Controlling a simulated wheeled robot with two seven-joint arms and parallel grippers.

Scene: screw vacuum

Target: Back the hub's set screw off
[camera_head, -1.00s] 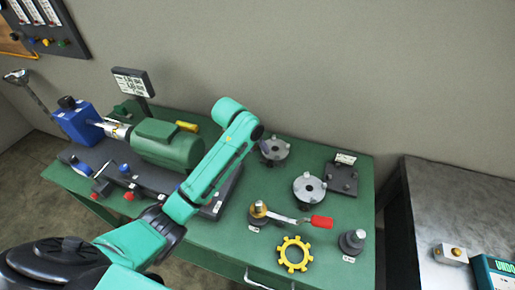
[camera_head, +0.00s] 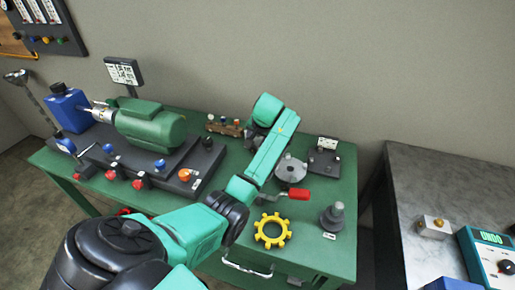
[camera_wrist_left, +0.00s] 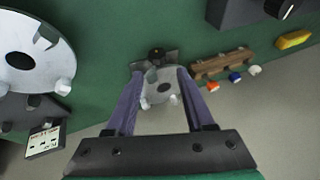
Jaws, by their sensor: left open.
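A grey flanged hub (camera_wrist_left: 162,90) with pale lugs lies between the fingers of my left gripper (camera_wrist_left: 160,76) in the wrist view. The fingers are apart and I see no grip on it. A dark round part (camera_wrist_left: 156,53) sits at its far edge; I cannot tell whether it is the set screw. In the head view my arm mostly hides this hub and the gripper. A second grey hub (camera_head: 290,170) stands to the right of my forearm, and it looks large at the left of the wrist view (camera_wrist_left: 28,55). My right gripper is not in view.
A green motor (camera_head: 150,124) and blue unit (camera_head: 69,110) occupy the table's left. A rack with coloured knobs (camera_head: 224,126) stands behind my arm. A red-handled tool (camera_head: 298,194), yellow gear (camera_head: 272,231), grey post (camera_head: 332,216) and dark plate (camera_head: 325,160) are at right.

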